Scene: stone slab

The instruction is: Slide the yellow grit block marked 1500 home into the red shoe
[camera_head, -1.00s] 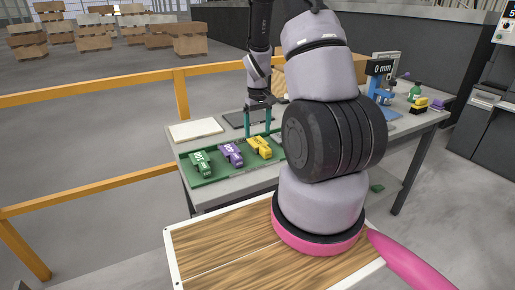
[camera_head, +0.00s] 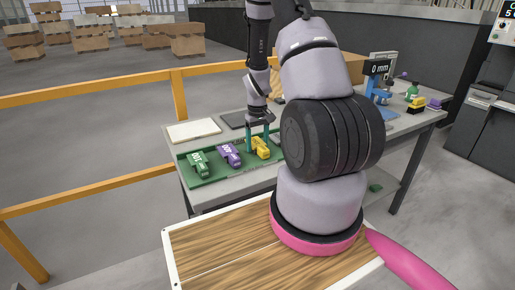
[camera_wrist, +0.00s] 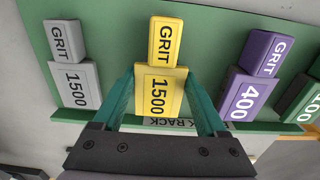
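The yellow grit block marked 1500 (camera_wrist: 160,85) lies in the green rack (camera_wrist: 110,25), seen from above in the wrist view. It also shows in the head view (camera_head: 262,151). My gripper (camera_wrist: 160,78) is down over it, with one teal finger on each side of the block. The fingers look open, with little gap beside the block, and I cannot tell whether they touch it. In the head view my gripper (camera_head: 257,149) is low at the rack. I cannot see the red shoe in either view; my arm hides part of the bench.
A grey 1500 block (camera_wrist: 71,65) lies left of the yellow one in the wrist view. A purple 400 block (camera_wrist: 254,75) and a green block (camera_wrist: 303,100) lie right.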

